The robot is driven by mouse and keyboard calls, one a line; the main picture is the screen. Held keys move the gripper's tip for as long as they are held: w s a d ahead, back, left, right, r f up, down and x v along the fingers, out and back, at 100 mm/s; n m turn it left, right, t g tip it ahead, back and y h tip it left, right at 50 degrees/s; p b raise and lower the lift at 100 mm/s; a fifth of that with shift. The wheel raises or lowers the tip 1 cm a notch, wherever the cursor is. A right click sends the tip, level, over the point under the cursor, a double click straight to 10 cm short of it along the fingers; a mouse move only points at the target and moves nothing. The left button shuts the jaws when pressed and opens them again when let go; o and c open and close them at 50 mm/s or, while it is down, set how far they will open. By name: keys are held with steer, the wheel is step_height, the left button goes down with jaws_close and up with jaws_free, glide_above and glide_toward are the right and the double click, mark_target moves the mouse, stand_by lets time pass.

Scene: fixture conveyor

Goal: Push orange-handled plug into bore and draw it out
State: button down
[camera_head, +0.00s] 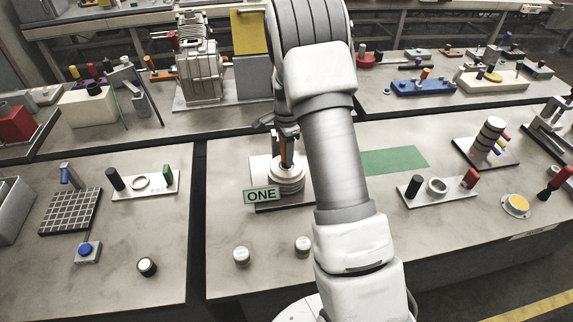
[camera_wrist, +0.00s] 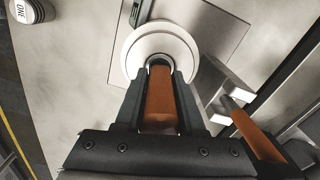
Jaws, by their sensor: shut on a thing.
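The orange-handled plug (camera_wrist: 162,100) is between the two fingers of my gripper (camera_wrist: 158,110), which is shut on its handle. In the head view the orange handle (camera_head: 286,152) stands about upright above the round white stepped fixture (camera_head: 286,183). In the wrist view the handle's far end lines up with the dark bore inside the white ring (camera_wrist: 133,48). The plug's lower end is hidden, so I cannot tell how deep it sits. My gripper in the head view (camera_head: 285,135) is just over the fixture, partly covered by my arm.
Two small white round pieces (camera_head: 242,256) sit in front. A grey device with another orange handle (camera_wrist: 258,134) is close at right in the wrist view. A green mat (camera_head: 394,160) lies flat to the right.

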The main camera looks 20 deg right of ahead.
steer(key=shift+r+p, duration=0.6)
steer(key=shift+r, duration=0.5)
steer(key=shift+r+p, duration=1.85)
steer(key=shift+r, duration=1.15)
